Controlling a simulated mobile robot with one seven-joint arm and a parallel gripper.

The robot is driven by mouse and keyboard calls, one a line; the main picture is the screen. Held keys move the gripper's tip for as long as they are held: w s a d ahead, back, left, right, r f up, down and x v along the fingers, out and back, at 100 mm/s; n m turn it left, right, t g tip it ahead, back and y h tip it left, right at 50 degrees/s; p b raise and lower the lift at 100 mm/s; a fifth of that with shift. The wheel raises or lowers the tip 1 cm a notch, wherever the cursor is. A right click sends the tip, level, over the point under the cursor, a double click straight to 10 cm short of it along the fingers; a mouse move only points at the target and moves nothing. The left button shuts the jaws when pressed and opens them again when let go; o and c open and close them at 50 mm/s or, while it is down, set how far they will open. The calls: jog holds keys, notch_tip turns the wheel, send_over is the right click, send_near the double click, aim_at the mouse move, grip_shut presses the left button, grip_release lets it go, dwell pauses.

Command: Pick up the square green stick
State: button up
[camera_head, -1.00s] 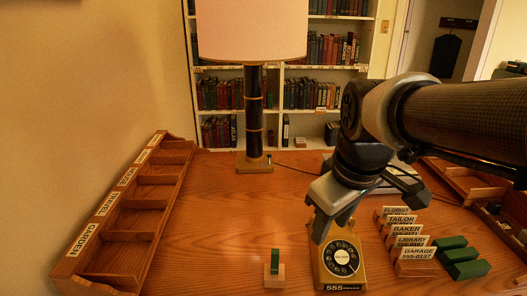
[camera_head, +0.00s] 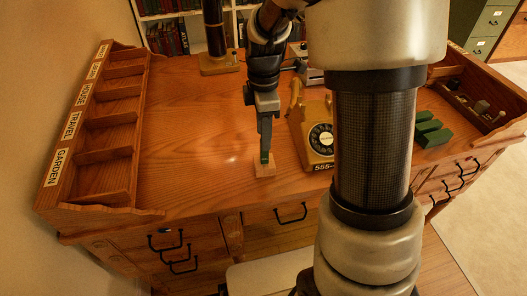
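The square green stick (camera_head: 265,157) stands upright on a small wooden block (camera_head: 266,171) near the front edge of the desk. Only a small part of it shows, because my gripper covers the rest. My gripper (camera_head: 265,150) points straight down over the stick, with its fingers at the stick's height. I see the fingers nearly edge-on, so I cannot tell whether they are closed on the stick. The stick appears to still be at the block.
A gold rotary telephone (camera_head: 312,150) stands just right of my gripper. Several larger green blocks (camera_head: 430,130) lie farther right, beyond my arm. A labelled wooden sorter (camera_head: 60,165) lines the left side. A lamp base (camera_head: 219,65) stands behind. The desk (camera_head: 195,150) left of the stick is clear.

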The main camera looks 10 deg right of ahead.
aim_at(264, 155)
notch_tip(264, 155, down, 8)
jog(key=shift+d+b, duration=0.15)
jog(key=shift+b, duration=0.75)
grip_shut()
